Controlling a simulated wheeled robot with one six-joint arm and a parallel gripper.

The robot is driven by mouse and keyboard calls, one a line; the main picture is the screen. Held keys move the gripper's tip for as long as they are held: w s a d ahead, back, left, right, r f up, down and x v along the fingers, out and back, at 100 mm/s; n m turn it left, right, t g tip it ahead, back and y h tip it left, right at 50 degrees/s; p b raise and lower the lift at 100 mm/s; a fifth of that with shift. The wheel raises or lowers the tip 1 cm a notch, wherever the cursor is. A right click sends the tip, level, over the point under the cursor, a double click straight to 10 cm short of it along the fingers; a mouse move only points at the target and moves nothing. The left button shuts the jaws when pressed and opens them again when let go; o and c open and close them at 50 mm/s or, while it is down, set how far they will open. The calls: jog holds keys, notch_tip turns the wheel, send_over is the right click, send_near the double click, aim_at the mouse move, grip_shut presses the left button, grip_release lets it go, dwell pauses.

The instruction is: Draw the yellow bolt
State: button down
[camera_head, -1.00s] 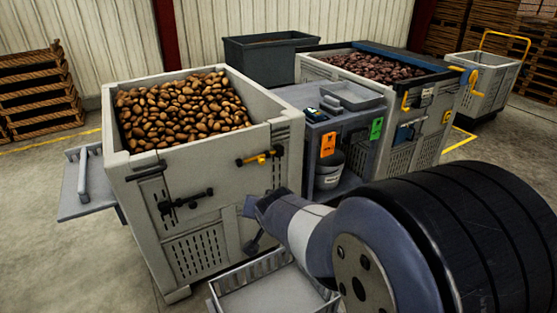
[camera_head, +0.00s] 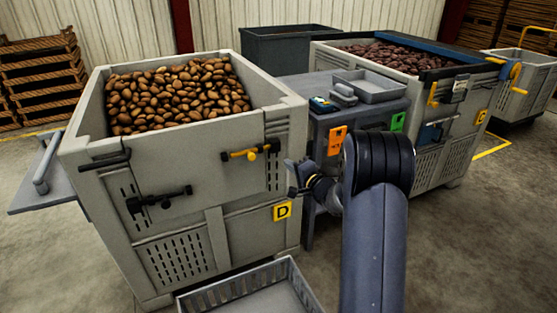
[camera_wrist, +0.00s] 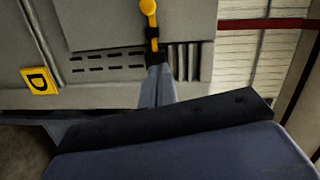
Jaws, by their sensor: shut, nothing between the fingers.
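The yellow bolt (camera_head: 250,152) sits in black brackets high on the front of the left grey bin (camera_head: 285,128), beside a slotted panel. In the wrist view the bolt (camera_wrist: 150,18) shows at the top, with a round yellow knob and a black bracket below it. My gripper (camera_head: 291,168) is just right of the bolt, near the bin's right front edge. In the wrist view my gripper (camera_wrist: 157,72) is shut and empty, its tips appearing close to the bracket. I cannot tell whether they touch it.
A black latch (camera_head: 158,200) and a black handle (camera_head: 105,161) are on the same bin, above a yellow D plate (camera_head: 282,211). An empty grey tray (camera_head: 232,286) lies below. A grey bench (camera_head: 318,92) and a second bin (camera_head: 425,160) stand to the right.

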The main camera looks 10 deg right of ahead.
jog(key=shift+w+d+f+y, duration=0.25)
jog(key=shift+d+f+y, duration=0.1)
jog(key=shift+f+y, duration=0.1)
jog(key=w+a+f+b, duration=0.1)
jog(key=w+a+b, duration=0.1)
jog(key=w+a, duration=0.5)
jog(key=shift+b+x, duration=0.4)
jog(key=shift+x, duration=0.55)
